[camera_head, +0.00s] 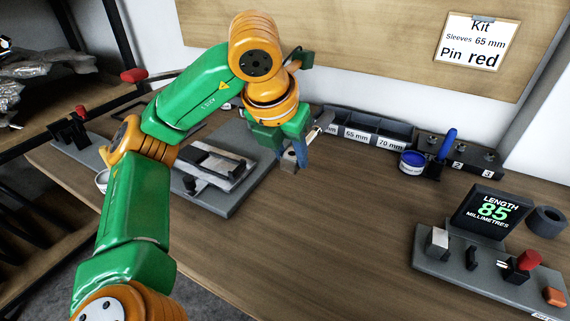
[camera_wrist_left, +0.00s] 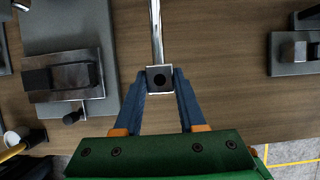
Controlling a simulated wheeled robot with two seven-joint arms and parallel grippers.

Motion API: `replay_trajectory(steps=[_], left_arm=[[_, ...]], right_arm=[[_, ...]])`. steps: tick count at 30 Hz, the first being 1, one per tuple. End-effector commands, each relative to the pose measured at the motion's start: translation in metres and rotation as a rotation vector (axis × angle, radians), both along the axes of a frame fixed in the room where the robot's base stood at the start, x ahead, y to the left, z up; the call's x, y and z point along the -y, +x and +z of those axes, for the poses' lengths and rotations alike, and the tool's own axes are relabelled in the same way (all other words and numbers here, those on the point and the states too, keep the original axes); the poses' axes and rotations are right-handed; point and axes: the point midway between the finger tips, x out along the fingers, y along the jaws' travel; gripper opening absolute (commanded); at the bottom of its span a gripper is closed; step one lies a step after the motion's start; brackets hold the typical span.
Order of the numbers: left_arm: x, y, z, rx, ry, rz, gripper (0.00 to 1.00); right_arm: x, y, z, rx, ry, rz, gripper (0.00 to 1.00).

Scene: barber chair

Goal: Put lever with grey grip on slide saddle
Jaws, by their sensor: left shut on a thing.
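My left gripper (camera_head: 296,150) is shut on the lever and holds it above the table, to the right of the slide. In the left wrist view, the lever (camera_wrist_left: 157,35) is a bright metal rod ending in a square block with a dark hole, between the fingertips (camera_wrist_left: 160,82). The rod runs out of the top of that view, and I cannot make out its grip. The slide saddle (camera_head: 222,163) is a metal block with a dark top on a grey base plate; it also shows in the left wrist view (camera_wrist_left: 88,76). My right gripper is not in view.
Labelled bins (camera_head: 375,134) line the wall behind the gripper. A blue-lidded tin (camera_head: 411,162) and a numbered block (camera_head: 463,158) stand to their right. A gauge with a length display (camera_head: 488,215) stands front right. The table's middle (camera_head: 330,235) is clear.

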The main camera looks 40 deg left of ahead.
Motion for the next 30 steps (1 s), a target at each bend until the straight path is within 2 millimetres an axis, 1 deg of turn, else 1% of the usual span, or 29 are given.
replay_trajectory(steps=[1,3,5,6,9,12,14,16,18,21,30], left_arm=[[-0.006,0.013,-0.016,-0.006,-0.007,0.003,0.0],[-0.018,0.033,-0.024,-0.007,-0.008,0.003,0.0],[-0.029,0.049,-0.025,-0.008,-0.005,0.003,0.0],[-0.036,0.059,-0.035,-0.01,-0.001,0.003,0.0],[-0.045,0.076,-0.06,-0.007,-0.002,0.0,0.0],[-0.052,0.087,-0.075,-0.004,-0.001,-0.003,0.0],[-0.054,0.091,-0.081,-0.003,-0.001,-0.004,0.0],[-0.058,0.097,-0.092,-0.004,0.0,-0.003,0.0],[-0.058,0.096,-0.107,-0.006,0.002,-0.004,0.0],[-0.058,0.096,-0.118,-0.002,0.0,-0.004,0.0],[-0.057,0.096,-0.121,-0.001,-0.002,-0.004,0.0]], right_arm=[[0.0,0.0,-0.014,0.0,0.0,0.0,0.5],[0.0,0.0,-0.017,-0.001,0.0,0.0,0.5],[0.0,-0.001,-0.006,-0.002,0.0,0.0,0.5],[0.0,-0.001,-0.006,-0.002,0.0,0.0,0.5],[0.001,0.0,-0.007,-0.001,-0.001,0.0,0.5],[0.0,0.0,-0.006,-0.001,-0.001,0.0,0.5],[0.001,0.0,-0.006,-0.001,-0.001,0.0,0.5],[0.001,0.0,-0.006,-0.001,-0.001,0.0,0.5],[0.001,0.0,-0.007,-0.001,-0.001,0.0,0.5],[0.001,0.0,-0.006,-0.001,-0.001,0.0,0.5],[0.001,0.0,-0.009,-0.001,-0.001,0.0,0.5]])
